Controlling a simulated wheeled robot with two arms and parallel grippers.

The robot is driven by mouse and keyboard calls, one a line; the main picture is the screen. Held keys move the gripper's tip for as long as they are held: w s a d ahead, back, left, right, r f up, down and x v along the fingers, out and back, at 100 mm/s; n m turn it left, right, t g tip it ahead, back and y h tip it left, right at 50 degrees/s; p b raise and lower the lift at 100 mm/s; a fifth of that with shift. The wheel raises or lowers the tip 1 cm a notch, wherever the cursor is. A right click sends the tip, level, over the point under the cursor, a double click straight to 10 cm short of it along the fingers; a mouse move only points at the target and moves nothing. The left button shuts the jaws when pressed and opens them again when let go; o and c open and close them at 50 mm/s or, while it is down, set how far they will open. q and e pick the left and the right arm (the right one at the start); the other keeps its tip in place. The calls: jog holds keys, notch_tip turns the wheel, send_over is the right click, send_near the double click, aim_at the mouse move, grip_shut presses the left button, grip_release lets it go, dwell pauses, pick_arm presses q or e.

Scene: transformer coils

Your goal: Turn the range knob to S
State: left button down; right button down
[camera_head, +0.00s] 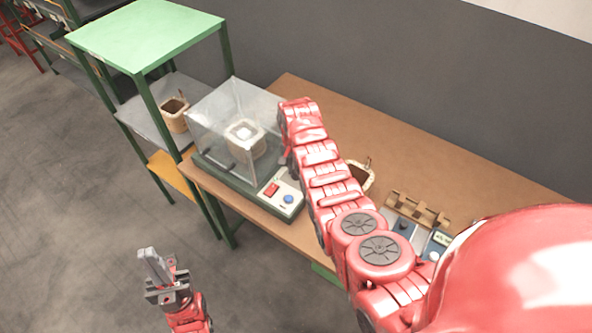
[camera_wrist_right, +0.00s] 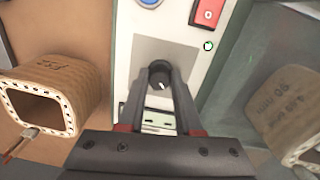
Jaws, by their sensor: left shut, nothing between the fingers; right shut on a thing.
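The range knob (camera_wrist_right: 159,70) is black and round, on the light front panel (camera_wrist_right: 182,50) of the tester. A short white mark shows on its lower face in the right wrist view; no S or other lettering is legible around it. My right gripper (camera_wrist_right: 160,84) is shut on the knob, with a dark finger on either side. In the head view, the knob and the right gripper's fingers are hidden by my right arm. My left gripper (camera_head: 157,268) is shut and empty, low over the floor, away from the table.
The tester has a clear cover (camera_head: 215,120) over a coil (camera_head: 245,138), a red switch (camera_head: 272,189) and a blue button (camera_head: 289,199). Another coil (camera_wrist_right: 45,95) stands left of the panel in the wrist view. A green-topped shelf (camera_head: 145,35) stands beside the table (camera_head: 440,145).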

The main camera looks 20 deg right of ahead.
aim_at(295, 170)
dwell(0.4)
jog(key=c, duration=0.6)
grip_release()
jog(key=shift+w+r+b, duration=0.1)
jog(key=shift+r+b, duration=0.2)
jog(key=shift+r, duration=0.25)
notch_tip(295, 170, up, 4)
jog(key=shift+a+r+b, duration=0.1)
jog(key=shift+r+b, duration=0.1)
jog(key=shift+b, duration=0.75)
notch_tip(295, 170, up, 12)
jog(key=p, duration=0.6)
jog(key=shift+a, duration=0.15)
